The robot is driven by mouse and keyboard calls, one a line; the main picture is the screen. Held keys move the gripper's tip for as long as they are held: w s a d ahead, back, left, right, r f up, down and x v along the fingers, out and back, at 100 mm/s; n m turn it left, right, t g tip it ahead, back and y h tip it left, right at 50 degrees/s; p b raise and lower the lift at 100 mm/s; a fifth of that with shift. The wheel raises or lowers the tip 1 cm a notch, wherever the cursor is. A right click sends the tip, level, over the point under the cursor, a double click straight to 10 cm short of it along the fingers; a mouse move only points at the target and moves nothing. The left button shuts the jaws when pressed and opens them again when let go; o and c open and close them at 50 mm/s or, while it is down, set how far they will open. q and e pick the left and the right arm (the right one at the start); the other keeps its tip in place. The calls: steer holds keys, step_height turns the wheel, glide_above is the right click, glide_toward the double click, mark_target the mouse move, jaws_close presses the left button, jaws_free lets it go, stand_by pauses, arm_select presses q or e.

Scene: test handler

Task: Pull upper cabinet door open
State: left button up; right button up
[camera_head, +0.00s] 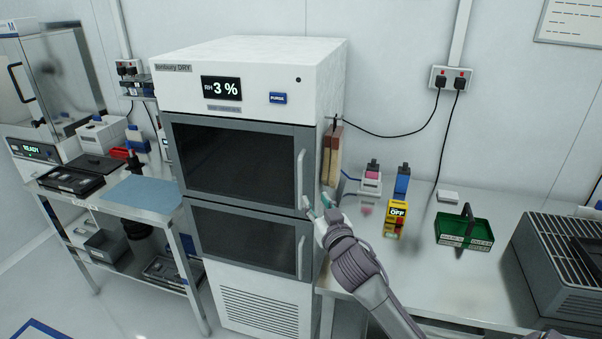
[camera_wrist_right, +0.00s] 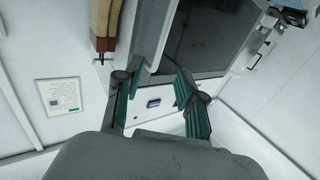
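The white dry cabinet (camera_head: 250,75) stands at the centre of the head view. Its upper door (camera_head: 235,160) has dark glass in a grey frame and looks shut against the body. The door's vertical handle (camera_head: 301,172) is on its right side. My right gripper (camera_head: 317,204) is open at the lower end of this handle, with its fingers spread. In the right wrist view, the gripper (camera_wrist_right: 158,78) has teal finger pads apart, and a grey-teal strip beside the left finger may be the handle or door edge. Contact with the handle cannot be told. My left gripper is not in view.
A lower door (camera_head: 240,238) with its own handle is below the upper one. Brown panels (camera_head: 332,155) hang on the cabinet's right side. The right bench holds a yellow device (camera_head: 394,222) and a green basket (camera_head: 465,231). A blue mat (camera_head: 140,194) lies on the left bench.

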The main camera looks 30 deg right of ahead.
mark_target(301, 178)
steer(key=p+x, duration=0.3)
steer(key=x, duration=0.8)
steer(key=shift+w+f, duration=0.1)
steer(key=shift+w, duration=0.25)
steer(key=shift+w+d+f, duration=0.1)
steer(key=shift+w+d, duration=0.15)
steer(key=shift+w, duration=0.45)
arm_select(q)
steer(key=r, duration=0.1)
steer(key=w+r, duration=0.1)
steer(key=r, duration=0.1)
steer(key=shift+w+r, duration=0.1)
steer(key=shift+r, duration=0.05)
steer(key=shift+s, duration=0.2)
arm_select(e)
jaws_close()
